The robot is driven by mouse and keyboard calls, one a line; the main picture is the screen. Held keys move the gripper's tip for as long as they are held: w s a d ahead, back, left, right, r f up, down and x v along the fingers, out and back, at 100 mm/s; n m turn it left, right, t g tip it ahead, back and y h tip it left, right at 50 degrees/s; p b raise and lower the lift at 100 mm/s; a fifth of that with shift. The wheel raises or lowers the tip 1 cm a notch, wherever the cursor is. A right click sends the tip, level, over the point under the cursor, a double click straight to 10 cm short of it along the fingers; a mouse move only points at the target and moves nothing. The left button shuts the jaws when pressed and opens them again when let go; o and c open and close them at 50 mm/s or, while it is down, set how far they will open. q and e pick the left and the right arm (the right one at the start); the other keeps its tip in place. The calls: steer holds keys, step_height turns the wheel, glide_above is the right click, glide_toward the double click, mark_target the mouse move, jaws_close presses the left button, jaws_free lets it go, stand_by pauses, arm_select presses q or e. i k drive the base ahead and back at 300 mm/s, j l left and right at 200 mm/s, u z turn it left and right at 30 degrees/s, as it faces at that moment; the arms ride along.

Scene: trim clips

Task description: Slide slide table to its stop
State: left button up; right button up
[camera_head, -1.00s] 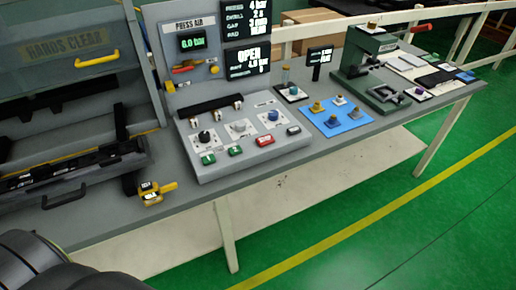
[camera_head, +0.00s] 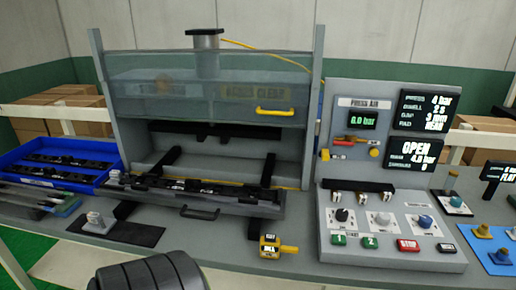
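The slide table (camera_head: 232,211) is a dark tray with a black handle (camera_head: 200,213) at its front, sticking out in front of the press (camera_head: 208,120). A long black trim part with clips (camera_head: 190,187) lies on it. Dark rails run from the slide table back into the press opening. The press's clear guard (camera_head: 150,97) with a yellow handle (camera_head: 273,112) is above the opening. A dark rounded part of my own body shows at the bottom. Neither gripper is in view.
A control panel (camera_head: 335,240) with knobs and buttons stands right of the press. A small yellow block (camera_head: 270,247) sits in front of the slide table. A blue bin (camera_head: 22,158) with black parts is at left, near a grey block on a black plate (camera_head: 140,234).

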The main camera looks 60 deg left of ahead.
mark_target(246, 206)
steer(key=j+u, duration=0.1)
steer(key=u, duration=2.3)
